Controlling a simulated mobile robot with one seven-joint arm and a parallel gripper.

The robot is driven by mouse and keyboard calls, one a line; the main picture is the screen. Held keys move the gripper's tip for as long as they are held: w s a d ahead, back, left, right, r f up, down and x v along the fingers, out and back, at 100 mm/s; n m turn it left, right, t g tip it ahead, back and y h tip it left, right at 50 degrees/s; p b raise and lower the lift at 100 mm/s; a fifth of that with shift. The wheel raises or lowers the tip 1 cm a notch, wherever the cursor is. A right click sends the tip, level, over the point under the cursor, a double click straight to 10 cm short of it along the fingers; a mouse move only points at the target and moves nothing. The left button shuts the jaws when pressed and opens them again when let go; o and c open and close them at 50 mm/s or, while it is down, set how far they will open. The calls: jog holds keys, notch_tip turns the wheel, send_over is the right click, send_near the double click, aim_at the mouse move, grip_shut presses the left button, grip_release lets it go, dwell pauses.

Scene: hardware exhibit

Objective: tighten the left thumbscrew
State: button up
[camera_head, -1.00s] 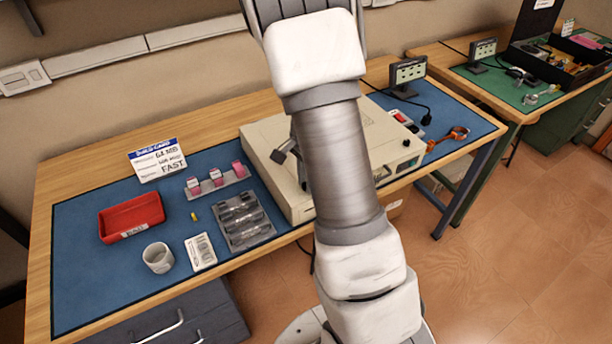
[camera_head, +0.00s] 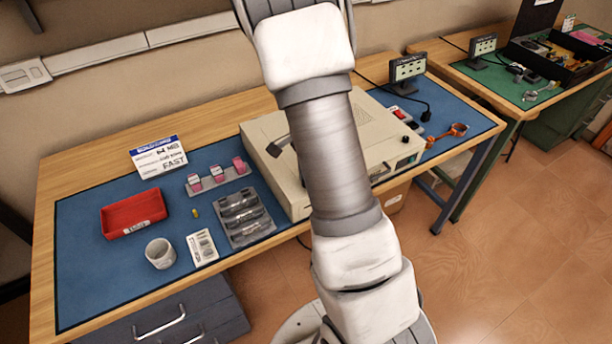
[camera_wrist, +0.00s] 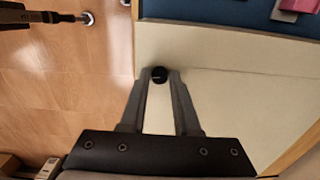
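A small round black thumbscrew (camera_wrist: 159,74) sits near the edge of the beige computer case (camera_wrist: 235,110) in the wrist view. My gripper (camera_wrist: 160,73) reaches to it, one grey fingertip on each side, with little or no gap. I cannot tell whether the fingertips press on it or only stand around it. In the head view the case (camera_head: 262,137) stands on the blue mat, and my arm crosses in front of it. My arm hides the gripper's tips and the thumbscrew there.
Left of the case lie a dark grey tray (camera_head: 243,219), a rack of pink-labelled parts (camera_head: 218,180), a red bin (camera_head: 134,214) and a mug (camera_head: 160,253). An orange-handled tool (camera_head: 458,130) lies on the right. Floor (camera_head: 500,250) is clear in front.

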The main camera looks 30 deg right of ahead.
jog(key=o, duration=0.3)
notch_tip(320, 180, up, 18)
jog(key=p, duration=0.2)
jog(key=shift+f, duration=0.25)
jog(key=shift+a, duration=0.1)
dwell(0.4)
jog(key=s+a+r+n+t, duration=0.2)
jog(key=s+a+r+n, duration=0.3)
jog(key=s+n, duration=0.3)
jog(key=s+a+r+n+t, duration=0.3)
jog(key=s+a+r+n, duration=0.3)
jog(key=s+n, duration=0.3)
jog(key=shift+s+a+n+t, duration=0.3)
jog(key=shift+s+a, duration=0.3)
jog(key=shift+s, duration=0.1)
